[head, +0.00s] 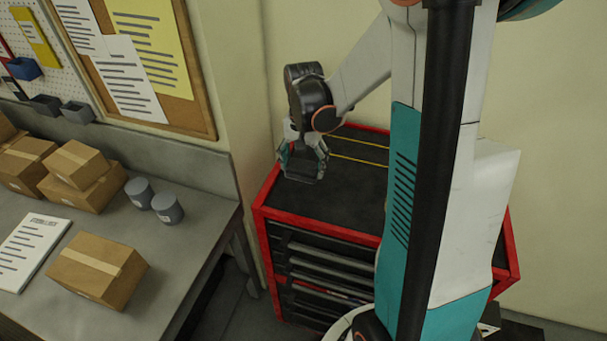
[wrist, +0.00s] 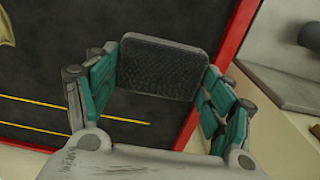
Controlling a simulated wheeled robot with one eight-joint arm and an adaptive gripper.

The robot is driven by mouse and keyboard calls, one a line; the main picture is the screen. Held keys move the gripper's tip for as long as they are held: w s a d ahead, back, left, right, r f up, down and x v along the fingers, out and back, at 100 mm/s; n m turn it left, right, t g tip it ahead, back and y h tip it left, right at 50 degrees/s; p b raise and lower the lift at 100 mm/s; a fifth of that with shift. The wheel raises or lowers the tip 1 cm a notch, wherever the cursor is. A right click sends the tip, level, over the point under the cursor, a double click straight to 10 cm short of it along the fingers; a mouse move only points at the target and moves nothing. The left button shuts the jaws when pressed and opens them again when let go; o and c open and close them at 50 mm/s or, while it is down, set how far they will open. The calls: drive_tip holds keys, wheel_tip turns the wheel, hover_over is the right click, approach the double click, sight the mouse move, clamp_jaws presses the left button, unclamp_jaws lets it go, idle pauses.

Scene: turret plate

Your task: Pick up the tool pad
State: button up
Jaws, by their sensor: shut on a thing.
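The tool pad (wrist: 162,67) is a dark grey, rounded rectangular plate with a textured face. In the wrist view it sits between the teal-padded fingers of my gripper (wrist: 160,90), which is shut on it. In the head view my gripper (head: 304,165) is over the left part of the tool chest's black top, with the dark pad (head: 303,168) at its fingertips. I cannot tell whether the pad still touches the top.
The red-rimmed tool chest (head: 262,203) has yellow lines on its black top (head: 345,190). A grey workbench (head: 185,225) at left carries cardboard boxes (head: 97,268), two grey cans (head: 167,208) and a paper sheet (head: 32,250). The wall is close behind the chest.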

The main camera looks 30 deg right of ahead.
sight(304, 166)
wheel_tip(304, 166, up, 14)
idle(0.3)
